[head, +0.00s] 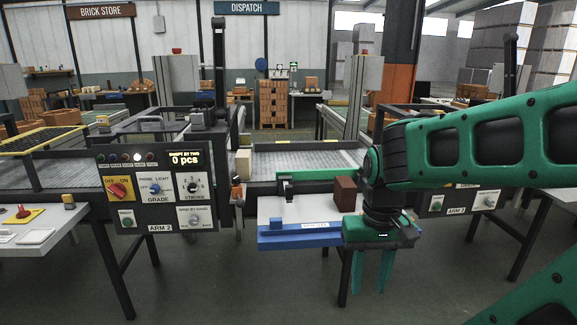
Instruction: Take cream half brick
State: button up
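A cream block (244,162), which looks like the cream half brick, stands upright at the edge of the conveyor (300,163), just right of the control panel. My gripper (372,284) points down at the lower right, in front of the white bench with the blue front edge. Its two teal fingers are apart, with nothing seen between them. It is well to the right of the cream block and nearer to me, not touching it.
A dark red-brown brick (345,192) sits on the white bench (275,208), close behind my gripper. The control panel (155,190) stands left of the cream block. A black post (219,60) rises behind it. A side table (35,235) is at far left.

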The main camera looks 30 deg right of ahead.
aim_at(243, 157)
jog(key=z, duration=0.4)
jog(key=i, duration=1)
jog(key=u, duration=0.5)
jog(key=k, duration=0.7)
jog(key=z, duration=0.45)
jog(key=i, duration=0.8)
jog(key=u, duration=0.05)
